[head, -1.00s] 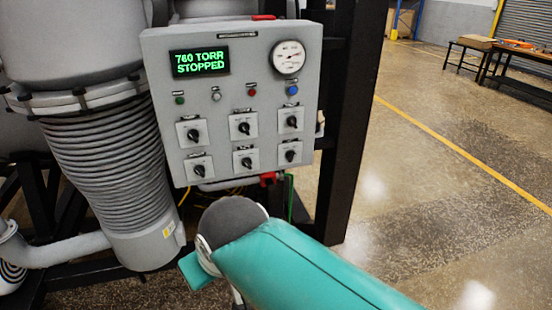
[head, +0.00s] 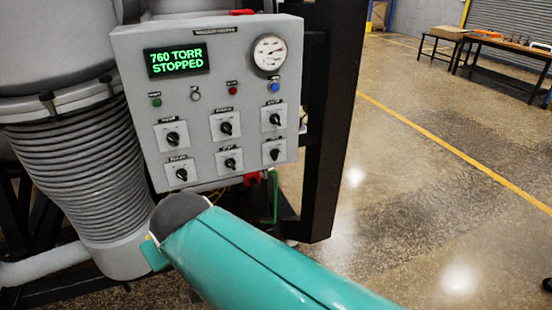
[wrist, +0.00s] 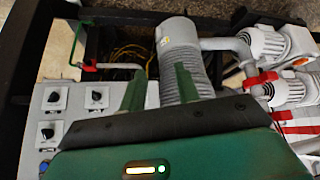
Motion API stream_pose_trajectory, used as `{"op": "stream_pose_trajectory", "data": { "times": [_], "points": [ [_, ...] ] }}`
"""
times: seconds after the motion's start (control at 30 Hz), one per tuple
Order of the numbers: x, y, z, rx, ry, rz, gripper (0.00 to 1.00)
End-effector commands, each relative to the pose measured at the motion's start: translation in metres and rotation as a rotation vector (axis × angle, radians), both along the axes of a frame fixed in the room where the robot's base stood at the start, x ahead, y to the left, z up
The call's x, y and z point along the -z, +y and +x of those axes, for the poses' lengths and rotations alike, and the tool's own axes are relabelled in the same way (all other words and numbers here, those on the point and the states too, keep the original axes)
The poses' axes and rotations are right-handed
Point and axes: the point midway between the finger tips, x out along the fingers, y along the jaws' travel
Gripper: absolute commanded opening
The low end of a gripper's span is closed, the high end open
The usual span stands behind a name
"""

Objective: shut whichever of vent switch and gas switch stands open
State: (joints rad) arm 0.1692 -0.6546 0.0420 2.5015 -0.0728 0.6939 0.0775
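The grey control panel (head: 210,85) carries six black rotary switches on white plates in two rows. The top row holds a left (head: 172,138), a middle (head: 226,128) and a right switch (head: 274,119). Below are another left (head: 181,174), middle (head: 230,162) and right switch (head: 275,154). Their labels are too small to read, so I cannot tell which are vent and gas or which stands open. In the wrist view, my gripper (wrist: 160,78) has its two green fingers apart and empty, beside the panel's edge. Several switches (wrist: 97,96) show left of it.
The panel display (head: 177,60) reads 760 TORR STOPPED, beside a round gauge (head: 269,54). A ribbed grey duct (head: 80,180) stands left of the panel and a black post (head: 325,130) right of it. Open floor (head: 430,190) lies to the right.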

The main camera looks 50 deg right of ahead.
Motion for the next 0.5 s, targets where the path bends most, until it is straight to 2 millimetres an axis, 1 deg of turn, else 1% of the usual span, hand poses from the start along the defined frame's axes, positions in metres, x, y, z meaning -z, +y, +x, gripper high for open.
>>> {"op": "stream_pose_trajectory", "data": {
  "times": [0.03,0.17,0.27,0.3,0.33,0.5],
  "points": [
    [0.003,-0.012,0.007,0.034,-0.014,-0.01,0.32],
    [0.008,-0.044,0.028,0.117,-0.074,-0.042,0.32],
    [0.013,-0.078,0.045,0.191,-0.133,-0.069,0.32],
    [0.016,-0.093,0.052,0.222,-0.16,-0.079,0.32],
    [0.019,-0.105,0.057,0.242,-0.181,-0.086,0.32],
    [0.032,-0.167,0.072,0.335,-0.295,-0.115,0.32]
  ]
}}
